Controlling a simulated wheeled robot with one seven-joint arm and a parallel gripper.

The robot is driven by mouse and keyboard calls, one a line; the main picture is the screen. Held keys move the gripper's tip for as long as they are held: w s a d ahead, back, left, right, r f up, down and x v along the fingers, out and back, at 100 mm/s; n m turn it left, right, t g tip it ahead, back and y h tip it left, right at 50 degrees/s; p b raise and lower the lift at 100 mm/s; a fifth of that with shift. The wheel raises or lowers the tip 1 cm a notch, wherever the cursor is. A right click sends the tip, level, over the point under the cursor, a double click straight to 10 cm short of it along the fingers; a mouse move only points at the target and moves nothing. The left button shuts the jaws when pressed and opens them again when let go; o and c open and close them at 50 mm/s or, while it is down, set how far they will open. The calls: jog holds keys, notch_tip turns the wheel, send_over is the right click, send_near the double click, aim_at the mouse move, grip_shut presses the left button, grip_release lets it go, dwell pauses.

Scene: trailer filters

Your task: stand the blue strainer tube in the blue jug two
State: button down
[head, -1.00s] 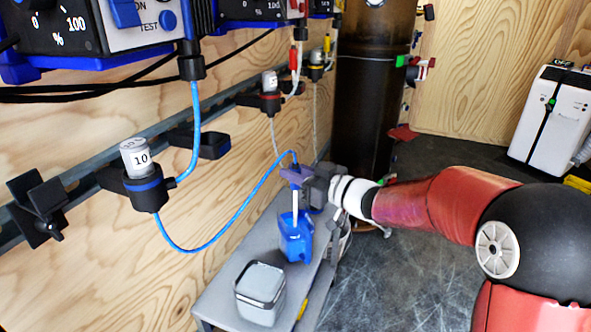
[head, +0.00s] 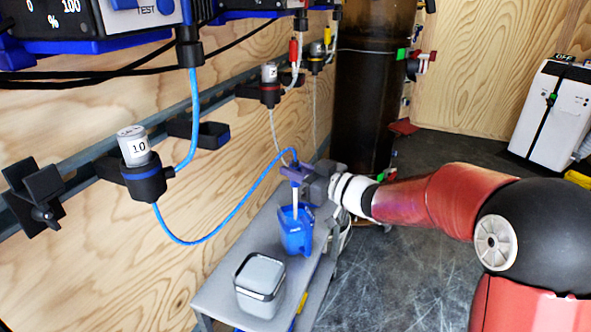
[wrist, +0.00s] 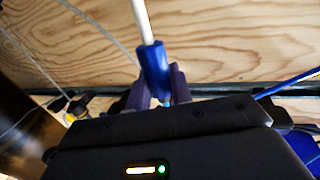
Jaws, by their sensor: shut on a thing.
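The blue strainer tube is a white rod (head: 295,197) with a blue collar, joined to a blue hose (head: 232,218). In the wrist view the blue collar (wrist: 155,70) sits between the purple fingers of my gripper (wrist: 160,90), which is shut on it. My gripper (head: 297,173) is above a blue jug (head: 297,241) in the head view. The rod hangs about upright, its lower part at the jug's mouth. It looks inside the jug, but the exact tip is hard to make out. No number shows on the jug.
The jug stands on a narrow grey bench (head: 226,279) along the plywood wall. A grey square canister (head: 260,287) stands nearer on the bench. A dark cylinder (head: 368,90) stands behind.

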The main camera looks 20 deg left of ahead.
jog(key=shift+f+b, duration=0.4)
jog(key=shift+f, duration=0.35)
jog(key=c, duration=1.2)
grip_release()
jog(key=shift+o, duration=0.2)
jog(key=v, duration=0.7)
jog(key=shift+s+d, duration=0.15)
jog(key=shift+d, duration=0.25)
jog(key=shift+r, duration=0.1)
